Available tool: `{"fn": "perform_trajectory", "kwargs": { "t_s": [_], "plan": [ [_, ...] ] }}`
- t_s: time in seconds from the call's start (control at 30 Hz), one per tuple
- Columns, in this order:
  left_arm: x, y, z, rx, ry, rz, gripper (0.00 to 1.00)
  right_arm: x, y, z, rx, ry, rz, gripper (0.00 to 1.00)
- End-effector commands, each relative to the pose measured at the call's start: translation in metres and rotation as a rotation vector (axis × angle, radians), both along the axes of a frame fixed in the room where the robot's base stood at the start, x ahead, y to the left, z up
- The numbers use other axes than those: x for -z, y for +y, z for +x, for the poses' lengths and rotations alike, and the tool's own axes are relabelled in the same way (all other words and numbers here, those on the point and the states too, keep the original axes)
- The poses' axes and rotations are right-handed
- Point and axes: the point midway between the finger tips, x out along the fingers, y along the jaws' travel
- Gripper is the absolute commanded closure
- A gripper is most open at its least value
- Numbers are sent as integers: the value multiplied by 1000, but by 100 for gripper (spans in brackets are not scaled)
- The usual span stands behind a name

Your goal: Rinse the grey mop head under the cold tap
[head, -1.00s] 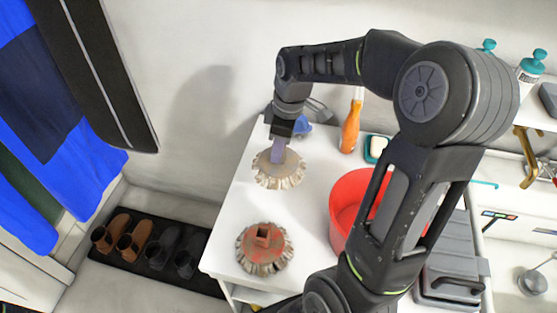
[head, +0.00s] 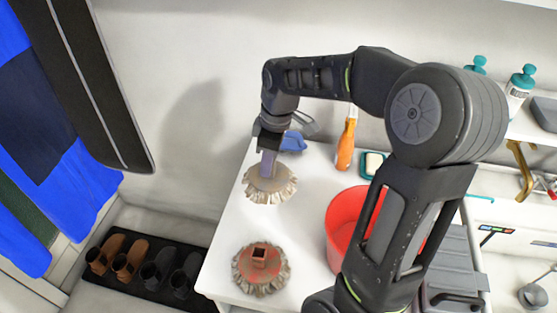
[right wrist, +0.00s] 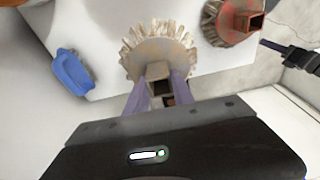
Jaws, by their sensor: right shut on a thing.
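The grey mop head (head: 270,188), with a frayed pale fringe, is at the left end of the white counter (head: 230,225). My right gripper (head: 268,170) points down at it and is shut on its square socket. In the right wrist view the grey mop head (right wrist: 150,54) shows between the purplish fingers (right wrist: 160,92). I cannot tell whether it touches the counter. A reddish mop head (head: 261,268) stands nearer on the counter, apart from it. A brass fitting (head: 522,165) shows at the right; I cannot tell whether it is the cold tap. My left gripper is not in view.
A red bucket (head: 345,220), an orange bottle (head: 346,145) and a blue object (head: 293,142) stand on the counter. The pale sink (head: 510,265) is at the right, past a grey case (head: 450,270). Shoes (head: 130,262) lie on a dark floor mat.

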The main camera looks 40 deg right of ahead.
Motion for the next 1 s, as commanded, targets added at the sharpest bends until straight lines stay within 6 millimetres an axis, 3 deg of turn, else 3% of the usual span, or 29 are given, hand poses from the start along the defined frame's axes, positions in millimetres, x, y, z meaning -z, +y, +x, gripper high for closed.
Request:
{"fn": "perform_trajectory", "kwargs": {
  "t_s": [0.17,0.4,0.6,1.0],
  "plan": [
    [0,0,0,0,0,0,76,-2,34,27,138,12,-3,100],
    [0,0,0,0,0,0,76,-7,102,69,424,11,-8,100],
    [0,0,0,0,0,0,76,-11,144,86,598,-4,-4,100],
    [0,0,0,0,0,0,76,-12,153,90,646,-8,0,100]
  ]
}}
